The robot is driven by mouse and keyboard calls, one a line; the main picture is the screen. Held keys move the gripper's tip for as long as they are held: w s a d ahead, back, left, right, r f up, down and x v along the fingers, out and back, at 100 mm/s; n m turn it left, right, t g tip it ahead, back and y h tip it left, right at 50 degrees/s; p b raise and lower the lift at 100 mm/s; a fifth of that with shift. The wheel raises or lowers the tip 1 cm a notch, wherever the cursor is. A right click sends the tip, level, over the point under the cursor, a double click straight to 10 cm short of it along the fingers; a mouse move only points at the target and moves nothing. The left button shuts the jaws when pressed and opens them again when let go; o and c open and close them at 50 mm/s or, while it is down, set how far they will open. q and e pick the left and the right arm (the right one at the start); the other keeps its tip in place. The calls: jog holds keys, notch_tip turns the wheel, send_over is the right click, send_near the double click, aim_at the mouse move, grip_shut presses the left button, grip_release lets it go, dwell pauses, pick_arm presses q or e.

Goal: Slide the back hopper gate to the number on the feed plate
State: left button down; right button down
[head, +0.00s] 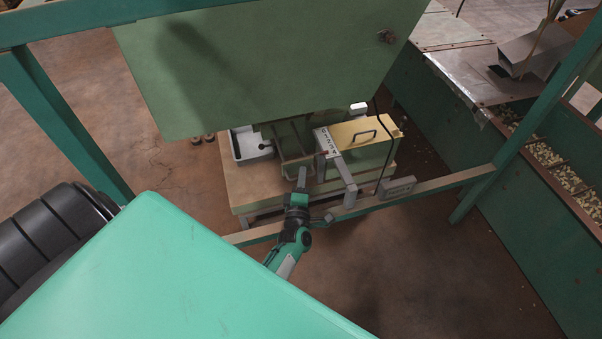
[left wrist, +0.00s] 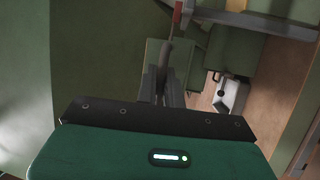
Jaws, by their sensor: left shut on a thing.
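My left gripper (head: 301,178) reaches in from below in the head view, at the front of the hopper mechanism under the large green hopper panel (head: 270,65). In the left wrist view its fingers (left wrist: 163,85) are shut on a dark upright bar, which looks like the gate handle (left wrist: 167,55). My right gripper is not in view.
A yellow-topped box with a handle (head: 362,131) stands right of the mechanism. A white tray (head: 238,148) sits at its left. A green frame rail (head: 440,184) crosses in front. A long green trough of pale pieces (head: 560,175) runs along the right.

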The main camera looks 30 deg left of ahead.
pick_arm(q)
jog(key=shift+s+d+f, duration=0.15)
jog(key=shift+d, duration=0.05)
jog(key=c, duration=1.8)
grip_release()
jog(key=shift+o, duration=1.3)
jog(key=shift+d, duration=0.1)
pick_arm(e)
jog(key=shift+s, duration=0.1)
pick_arm(q)
jog(key=v, duration=1.3)
jog(key=shift+s, duration=0.45)
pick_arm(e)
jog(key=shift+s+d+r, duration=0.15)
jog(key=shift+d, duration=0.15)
pick_arm(q)
jog(key=shift+d, duration=0.1)
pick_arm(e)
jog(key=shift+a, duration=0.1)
